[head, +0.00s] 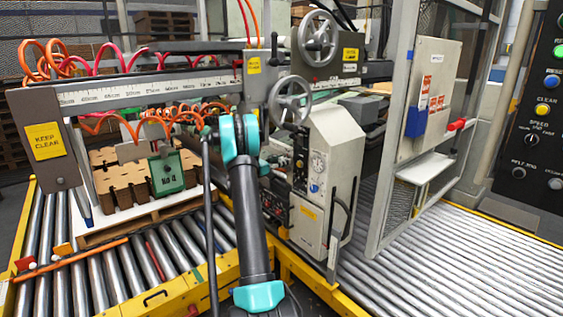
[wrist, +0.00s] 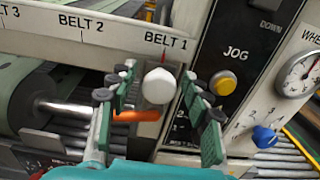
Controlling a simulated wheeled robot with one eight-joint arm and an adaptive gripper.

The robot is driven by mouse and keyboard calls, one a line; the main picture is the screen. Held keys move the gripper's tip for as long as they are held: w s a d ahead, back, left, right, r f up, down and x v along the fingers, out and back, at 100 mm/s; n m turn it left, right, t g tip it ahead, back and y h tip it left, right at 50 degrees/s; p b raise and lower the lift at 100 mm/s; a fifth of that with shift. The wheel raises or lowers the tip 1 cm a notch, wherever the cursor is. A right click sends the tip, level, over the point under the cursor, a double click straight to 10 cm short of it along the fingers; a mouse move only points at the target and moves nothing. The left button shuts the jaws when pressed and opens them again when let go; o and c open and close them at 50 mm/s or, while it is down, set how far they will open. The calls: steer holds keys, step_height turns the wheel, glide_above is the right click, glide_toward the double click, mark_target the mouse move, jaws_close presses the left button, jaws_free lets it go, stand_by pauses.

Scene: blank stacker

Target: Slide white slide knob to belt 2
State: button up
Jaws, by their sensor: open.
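The white slide knob (wrist: 159,85) shows in the wrist view under the "BELT 1" label (wrist: 166,41). A thin red mark sits just above it. The "BELT 2" label (wrist: 81,24) is to the left along the same pale scale plate. My gripper (wrist: 164,96) is open, with one green-padded finger on each side of the knob. Gaps show between the fingers and the knob; I cannot tell their depth relation. In the head view my arm hides the gripper and the knob, beside the grey machine (head: 330,150).
Right of the knob are a yellow JOG button (wrist: 223,83), a blue pointer knob (wrist: 264,136) and a round gauge (wrist: 298,74). An orange bar (wrist: 137,116) lies below the knob. A dark roller (wrist: 28,100) is at the left.

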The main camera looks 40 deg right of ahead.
jaws_close()
stand_by(0.3)
steer(key=w, duration=0.6)
steer(key=w+a, duration=0.1)
steer(key=w, duration=0.3)
steer(key=shift+w, duration=0.1)
jaws_free()
